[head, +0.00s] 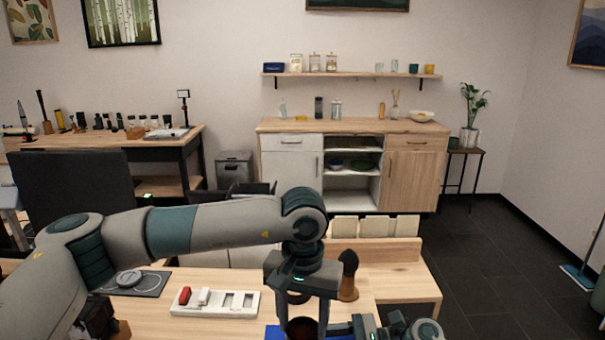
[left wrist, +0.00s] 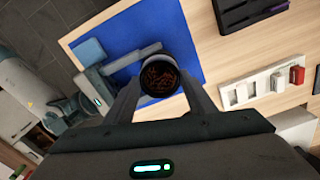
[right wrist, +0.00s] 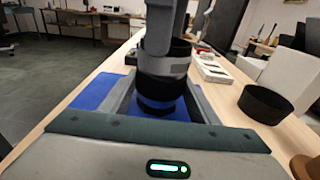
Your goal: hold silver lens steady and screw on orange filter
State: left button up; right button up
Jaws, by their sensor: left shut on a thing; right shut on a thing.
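The silver lens (right wrist: 165,68), a cylinder with a silver band and black parts, stands upright between the fingers of my right gripper (right wrist: 158,100) in the right wrist view. My right gripper is shut on it. My left gripper (head: 304,325) points down from above and is shut at the lens's top end. In the left wrist view, the orange filter (left wrist: 161,77) shows as a dark reddish-orange disc inside a black rim, between the left fingers (left wrist: 163,92). The filter sits at the lens top; whether its thread is engaged I cannot tell. The right gripper shows only partly in the head view.
A blue mat (left wrist: 110,45) lies under the work on the wooden table. A white slotted holder (head: 215,303) with a red and a white piece stands to the left. A black ring (right wrist: 265,103) stands on the table beside the right gripper. A dark tray (left wrist: 235,14) lies farther off.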

pick_arm(q)
jog(key=shift+a+f, duration=0.1)
jog(key=shift+f, duration=0.1)
jog(key=o, duration=1.4)
jog(key=shift+o, duration=1.2)
jog(key=shift+r, duration=0.1)
jog(key=shift+r, duration=0.2)
pick_arm(e)
jog(key=shift+f, duration=0.1)
pick_arm(q)
jog(key=shift+r, duration=3.35)
pick_arm(e)
jog(key=shift+f, duration=0.1)
